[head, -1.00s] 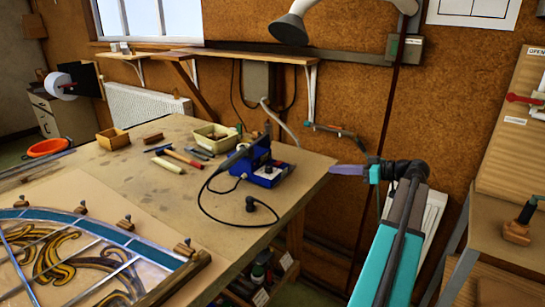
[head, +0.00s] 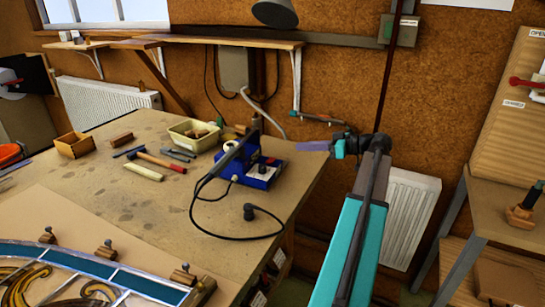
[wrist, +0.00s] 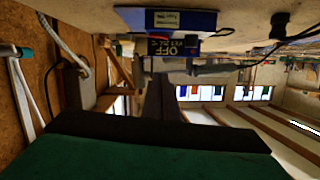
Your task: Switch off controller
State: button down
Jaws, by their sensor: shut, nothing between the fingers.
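The controller (head: 264,176) is a blue box near the right far corner of the bench, with a soldering iron and black cable at its side. In the wrist view the controller (wrist: 190,20) is at the top, turned over, with a dark part bearing yellow lettering that reads OFF (wrist: 160,50). My gripper (head: 300,146) is shut and empty. It points left, at the bench's right edge, up and right of the controller in the head view, apart from it. In the wrist view the dark fingers (wrist: 160,80) point toward the lettering. The switch position cannot be told.
A cream tray (head: 194,136), a wooden box (head: 75,146) and hand tools lie left of the controller. A black plug (head: 249,211) and its cable lie in front. The leaded panel (head: 100,277) is at the near left. A radiator (head: 409,215) stands right of my arm.

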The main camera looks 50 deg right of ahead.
jog(key=shift+w+a, duration=0.2)
jog(key=shift+w, duration=0.1)
jog(key=p, duration=0.3)
send_over(278, 165)
jog(key=f, duration=0.3)
jog(key=shift+w+d, duration=0.2)
jog(key=shift+d, duration=0.05)
jog(key=shift+s+a+f+p, duration=0.15)
jog(key=shift+f+p, duration=0.15)
jog(key=shift+f, duration=1.4)
jog(key=shift+a+f+b, duration=0.1)
jog(key=shift+f+b, duration=0.25)
jog(key=shift+b, duration=0.75)
jog(key=shift+r+n, duration=0.2)
jog(key=shift+n, duration=0.1)
jog(key=shift+a+r, duration=0.1)
jog(key=shift+r, duration=0.35)
jog(key=r, duration=0.3)
jog(key=shift+a, duration=0.2)
jog(key=b+v, duration=0.2)
jog(key=v, duration=0.8)
jog(key=shift+s+a, duration=0.15)
jog(key=shift+s, duration=0.05)
